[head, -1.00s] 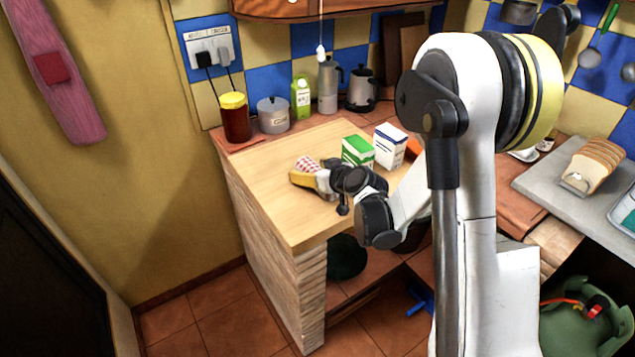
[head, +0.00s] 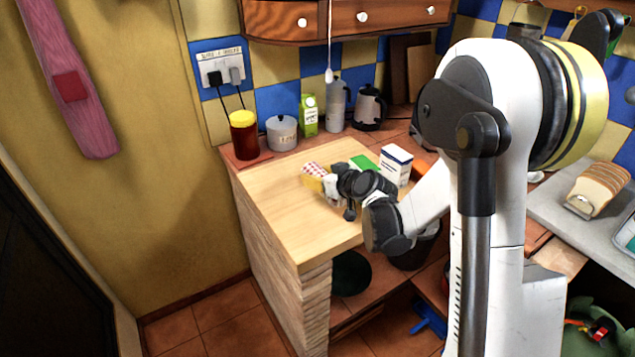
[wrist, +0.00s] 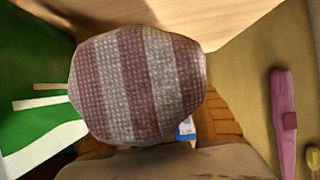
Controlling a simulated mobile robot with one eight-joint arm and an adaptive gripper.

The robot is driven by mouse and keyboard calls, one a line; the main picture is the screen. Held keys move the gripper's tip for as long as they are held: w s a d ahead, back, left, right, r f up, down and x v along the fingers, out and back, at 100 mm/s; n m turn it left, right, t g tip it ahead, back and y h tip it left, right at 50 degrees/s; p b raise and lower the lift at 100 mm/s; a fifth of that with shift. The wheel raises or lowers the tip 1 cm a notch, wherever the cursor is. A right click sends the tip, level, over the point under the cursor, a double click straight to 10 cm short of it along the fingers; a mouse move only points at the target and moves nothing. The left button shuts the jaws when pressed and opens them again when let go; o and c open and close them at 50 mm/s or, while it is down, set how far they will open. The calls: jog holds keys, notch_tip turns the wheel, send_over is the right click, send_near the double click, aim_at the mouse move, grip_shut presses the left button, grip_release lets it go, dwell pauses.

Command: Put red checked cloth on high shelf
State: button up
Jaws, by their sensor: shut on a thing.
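The red checked cloth (head: 315,170) shows as a small red-and-white patch at the tip of my gripper (head: 322,182) in the head view. My gripper is shut on it, over the light wooden counter top (head: 285,210). A wooden cupboard with white knobs (head: 345,18) hangs at the top; I cannot pick out the high shelf.
A green box (head: 363,162) and a white-and-blue box (head: 397,166) stand close behind my gripper. A red jar (head: 243,136), a pot (head: 282,133), a green carton (head: 308,115) and kettles line the wall. The counter's left part is clear.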

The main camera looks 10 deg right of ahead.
notch_tip(320, 180, up, 5)
jog(key=shift+f+p, duration=0.15)
jog(key=shift+p, duration=0.65)
jog(key=shift+s+r, duration=0.15)
jog(key=shift+r, duration=0.1)
jog(key=s+a+f+v, duration=0.1)
jog(key=a+v, duration=0.1)
jog(key=v, duration=1.1)
jog(key=shift+s+a, duration=0.15)
jog(key=shift+s, duration=0.3)
notch_tip(320, 180, up, 3)
jog(key=p, duration=0.1)
send_over(326, 170)
jog(key=f+b, duration=0.1)
jog(key=f, duration=0.3)
jog(key=w+f+b, duration=0.1)
jog(key=f+b, duration=0.1)
jog(key=f, duration=0.2)
jog(key=f+b, duration=0.2)
jog(key=f, duration=0.2)
jog(key=shift+w+d+f, duration=0.25)
jog(key=shift+w+d, duration=0.05)
jog(key=shift+w, duration=0.1)
jog(key=shift+f+b, duration=1.15)
jog(key=shift+f, duration=1.35)
